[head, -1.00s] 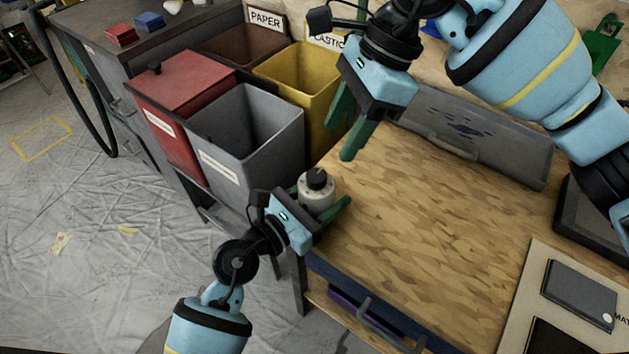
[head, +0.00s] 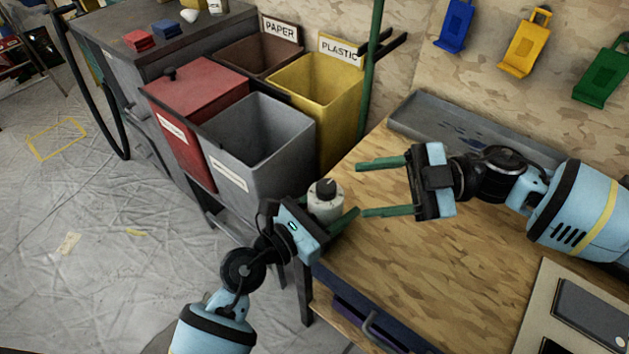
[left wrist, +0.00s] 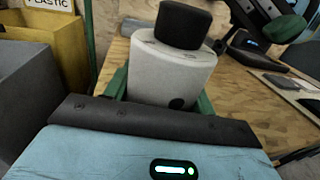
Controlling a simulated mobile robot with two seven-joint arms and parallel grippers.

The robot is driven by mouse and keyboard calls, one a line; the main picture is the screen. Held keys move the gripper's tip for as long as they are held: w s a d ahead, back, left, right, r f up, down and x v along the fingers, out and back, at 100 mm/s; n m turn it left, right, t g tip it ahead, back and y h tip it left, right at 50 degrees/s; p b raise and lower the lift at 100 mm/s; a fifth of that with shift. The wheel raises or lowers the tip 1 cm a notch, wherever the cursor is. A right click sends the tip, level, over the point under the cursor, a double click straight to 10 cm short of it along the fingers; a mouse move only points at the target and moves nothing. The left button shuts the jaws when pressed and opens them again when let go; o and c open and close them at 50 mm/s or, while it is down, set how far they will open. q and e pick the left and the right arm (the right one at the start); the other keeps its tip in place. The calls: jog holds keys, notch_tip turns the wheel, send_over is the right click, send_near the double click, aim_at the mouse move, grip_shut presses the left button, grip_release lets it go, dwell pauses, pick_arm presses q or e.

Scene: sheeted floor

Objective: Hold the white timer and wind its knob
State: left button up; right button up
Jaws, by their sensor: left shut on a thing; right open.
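The white timer (head: 325,203) is a small round body with a black knob (head: 326,187) on top, upright at the left corner of the wooden table. My left gripper (head: 332,217) is shut on the timer's body from the front left. In the left wrist view the timer (left wrist: 170,72) stands between the green fingers, its black knob (left wrist: 182,24) on top and uncovered. My right gripper (head: 361,187) is open and empty to the right of the timer, fingers pointing left and apart from the knob.
Grey (head: 258,150), red (head: 190,110) and yellow (head: 318,105) bins stand behind and left of the timer. A grey tray (head: 470,135) lies along the table's back. Coloured holders (head: 525,42) hang on the wall. The table's middle (head: 400,260) is clear.

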aim_at(316, 185)
jog(key=a+m+t, duration=0.1)
jog(key=a+m, duration=0.1)
jog(key=a, duration=0.1)
jog(key=w+a+f+m+t, duration=0.1)
jog(key=a+m, duration=0.2)
jog(key=w+a+f+m+t, duration=0.1)
jog(key=a+m, duration=0.1)
jog(key=a, duration=0.1)
jog(key=shift+w+a+f+m+y, duration=0.1)
jog(key=shift+a+f+m+y, duration=0.2)
jog(key=shift+y, duration=0.1)
dwell(0.4)
jog(key=shift+t, duration=0.4)
jog(key=c, duration=1)
